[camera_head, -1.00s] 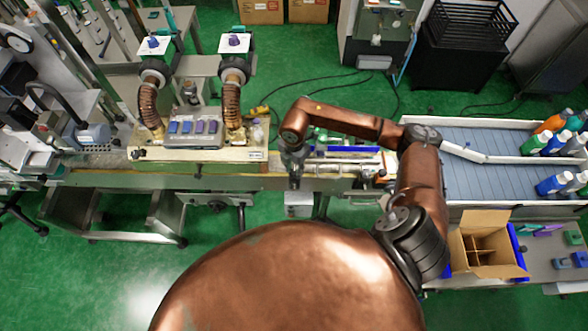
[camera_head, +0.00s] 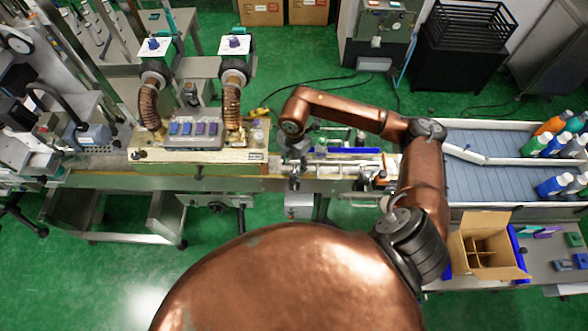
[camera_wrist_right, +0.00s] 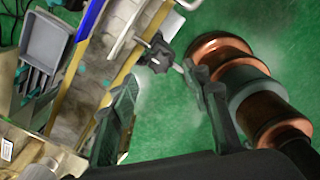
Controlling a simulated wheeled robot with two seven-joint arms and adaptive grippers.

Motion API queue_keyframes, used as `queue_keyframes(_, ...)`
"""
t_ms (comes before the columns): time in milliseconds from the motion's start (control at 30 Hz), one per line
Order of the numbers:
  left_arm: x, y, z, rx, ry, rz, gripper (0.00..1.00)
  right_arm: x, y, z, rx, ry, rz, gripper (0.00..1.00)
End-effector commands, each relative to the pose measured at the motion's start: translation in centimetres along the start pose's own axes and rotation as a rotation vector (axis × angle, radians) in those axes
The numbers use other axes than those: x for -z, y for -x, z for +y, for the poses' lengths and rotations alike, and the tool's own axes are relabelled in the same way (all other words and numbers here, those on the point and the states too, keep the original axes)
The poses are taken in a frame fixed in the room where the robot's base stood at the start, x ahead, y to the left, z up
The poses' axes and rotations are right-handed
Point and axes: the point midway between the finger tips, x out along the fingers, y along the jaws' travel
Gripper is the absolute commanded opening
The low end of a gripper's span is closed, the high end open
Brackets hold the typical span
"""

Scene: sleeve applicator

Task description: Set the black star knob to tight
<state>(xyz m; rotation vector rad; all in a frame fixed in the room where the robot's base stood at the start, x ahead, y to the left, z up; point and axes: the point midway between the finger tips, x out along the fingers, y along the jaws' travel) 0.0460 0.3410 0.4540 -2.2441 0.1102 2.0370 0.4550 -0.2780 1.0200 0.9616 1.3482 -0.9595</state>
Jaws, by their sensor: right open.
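The black star knob (camera_wrist_right: 158,55) shows in the right wrist view, on a metal rod at the side of the conveyor (camera_wrist_right: 95,70). My right gripper (camera_wrist_right: 160,78) is open, its two dark fingers on either side of the view. The knob lies ahead of the fingertips, roughly between them, and I see no finger closed on it. In the head view my right gripper (camera_head: 294,184) points down over the conveyor's front edge, and I cannot pick out this knob there. My left gripper is not in view.
A control box with coloured switches (camera_head: 193,142) stands left of my right gripper, below two corrugated hoses. A blue-grey bottle table (camera_head: 490,175) and an open cardboard box (camera_head: 485,218) are at the right. Green floor lies in front of the conveyor.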

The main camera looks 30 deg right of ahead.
Motion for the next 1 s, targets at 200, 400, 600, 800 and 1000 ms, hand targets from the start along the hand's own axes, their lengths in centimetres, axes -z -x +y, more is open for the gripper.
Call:
queue_keyframes(200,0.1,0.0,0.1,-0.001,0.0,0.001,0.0,0.0,4.4,0.1,-0.002,0.001,-0.002,0.44)
queue_keyframes(400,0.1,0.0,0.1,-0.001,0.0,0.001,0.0,0.0,6.4,0.1,-0.001,-0.001,0.0,0.44)
queue_keyframes(600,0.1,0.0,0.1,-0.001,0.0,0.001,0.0,0.0,6.8,0.0,0.0,-0.001,0.0,0.44)
queue_keyframes(800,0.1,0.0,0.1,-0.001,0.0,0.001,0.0,0.0,6.8,0.0,0.0,-0.001,0.0,0.44)
queue_keyframes(1000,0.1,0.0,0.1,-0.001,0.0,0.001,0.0,0.0,6.8,0.0,0.0,0.0,0.0,0.44)
